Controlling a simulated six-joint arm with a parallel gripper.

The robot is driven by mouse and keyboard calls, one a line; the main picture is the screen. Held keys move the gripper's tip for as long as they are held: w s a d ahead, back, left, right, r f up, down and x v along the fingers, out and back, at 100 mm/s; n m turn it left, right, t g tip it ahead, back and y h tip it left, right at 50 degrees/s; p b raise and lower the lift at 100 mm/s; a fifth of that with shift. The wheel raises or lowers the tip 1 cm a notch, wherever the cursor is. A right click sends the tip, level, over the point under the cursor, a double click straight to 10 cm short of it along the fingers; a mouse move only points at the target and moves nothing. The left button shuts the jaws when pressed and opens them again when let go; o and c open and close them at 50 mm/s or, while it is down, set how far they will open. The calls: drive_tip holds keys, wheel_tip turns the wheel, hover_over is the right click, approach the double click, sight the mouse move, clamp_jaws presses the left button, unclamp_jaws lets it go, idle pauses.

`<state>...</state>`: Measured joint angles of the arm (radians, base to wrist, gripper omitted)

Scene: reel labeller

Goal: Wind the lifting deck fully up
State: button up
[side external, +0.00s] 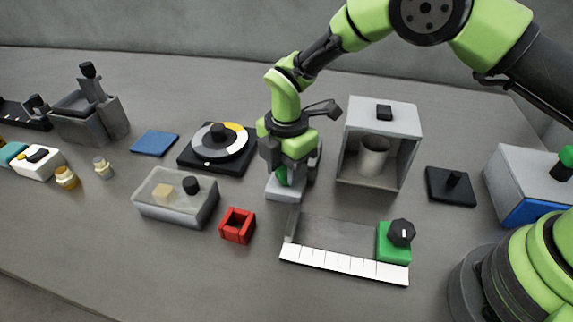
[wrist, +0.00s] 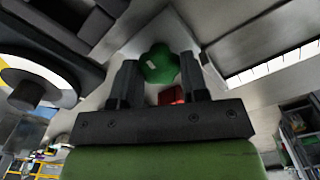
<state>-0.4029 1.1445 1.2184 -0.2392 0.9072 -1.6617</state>
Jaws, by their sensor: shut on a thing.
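My gripper (side external: 283,178) points down over a small grey stand (side external: 280,190) near the middle of the table. Its jaws are shut on a green lobed knob (wrist: 158,63), which shows between the two fingers in the wrist view. In the side view only a bit of the green knob (side external: 282,176) shows between the fingers. The grey stand appears to be the lifting deck's body; most of it is hidden behind my gripper, so I cannot tell the deck's height.
A grey open-fronted box (side external: 412,150) stands close right of my gripper, and a turntable (side external: 240,160) close left. A red square holder (side external: 237,238) and a tray with a green block and dark knob (side external: 402,232) lie in front. A clear-lidded box (side external: 150,208) is front left.

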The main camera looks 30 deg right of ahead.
drive_tip(key=o, duration=0.9)
drive_tip(key=shift+o, duration=0.2)
wheel_tip(320, 180, up, 10)
